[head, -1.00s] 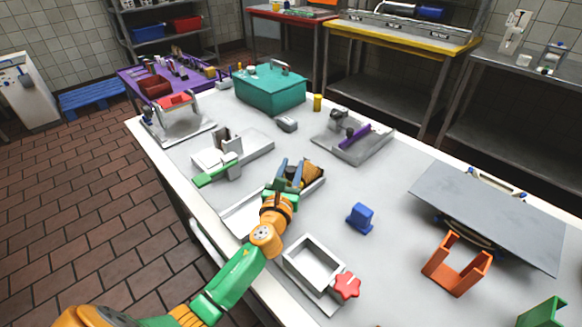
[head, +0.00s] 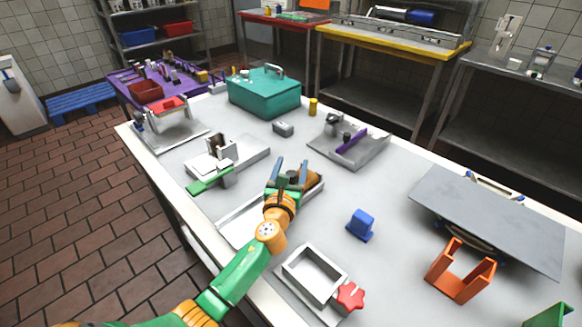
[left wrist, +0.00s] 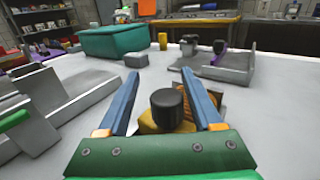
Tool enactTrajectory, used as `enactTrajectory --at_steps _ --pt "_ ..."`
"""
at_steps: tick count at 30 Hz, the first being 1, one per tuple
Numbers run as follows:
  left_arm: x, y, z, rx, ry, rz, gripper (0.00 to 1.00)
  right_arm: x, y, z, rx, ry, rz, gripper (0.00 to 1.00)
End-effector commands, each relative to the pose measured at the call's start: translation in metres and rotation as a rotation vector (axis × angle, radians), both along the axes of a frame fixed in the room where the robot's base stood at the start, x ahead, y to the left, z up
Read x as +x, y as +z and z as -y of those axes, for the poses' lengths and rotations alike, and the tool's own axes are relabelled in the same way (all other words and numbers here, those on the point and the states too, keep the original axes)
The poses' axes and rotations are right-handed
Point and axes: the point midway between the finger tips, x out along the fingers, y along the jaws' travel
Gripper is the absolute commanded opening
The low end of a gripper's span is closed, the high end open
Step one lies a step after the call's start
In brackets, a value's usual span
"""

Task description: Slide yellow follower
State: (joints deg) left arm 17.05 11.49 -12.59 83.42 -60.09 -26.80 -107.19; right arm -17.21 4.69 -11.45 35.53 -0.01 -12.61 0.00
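A yellow block (left wrist: 152,121) with a round black knob (left wrist: 167,108) shows in the left wrist view, between and beyond my left gripper's fingers; I take it for the yellow follower. My left gripper (left wrist: 160,100) is open. Its two blue fingers point forward on either side of the knob, with visible gaps, so it holds nothing. In the head view, my left gripper (head: 290,168) is over the far end of a long pale tray (head: 240,222). There the gripper mostly hides the yellow block. My right gripper is not in view.
A brown piece (head: 315,180) lies at the tray's far end, right of the fingers. A fixture with a green handle (head: 210,180) stands left, one with a purple bar (head: 352,140) behind right. A blue block (head: 360,224) and white box (head: 313,273) stand nearer; the table between is clear.

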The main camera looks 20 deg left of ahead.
Motion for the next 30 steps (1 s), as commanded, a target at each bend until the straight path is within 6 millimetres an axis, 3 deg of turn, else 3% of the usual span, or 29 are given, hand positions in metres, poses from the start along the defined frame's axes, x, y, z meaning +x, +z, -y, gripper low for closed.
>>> enactTrajectory --at_steps 5,12,15,30 --pt "-0.006 -0.001 0.002 -0.001 -0.003 -0.002 0.67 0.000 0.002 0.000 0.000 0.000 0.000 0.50" --pt "-0.053 -0.002 0.012 -0.001 -0.001 -0.005 0.67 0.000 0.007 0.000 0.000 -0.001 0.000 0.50" --pt "-0.063 -0.002 0.014 -0.002 0.000 -0.005 0.67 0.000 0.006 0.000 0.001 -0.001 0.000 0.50" --pt "-0.066 0.004 0.015 -0.003 0.001 -0.003 0.67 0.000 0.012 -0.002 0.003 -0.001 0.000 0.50"
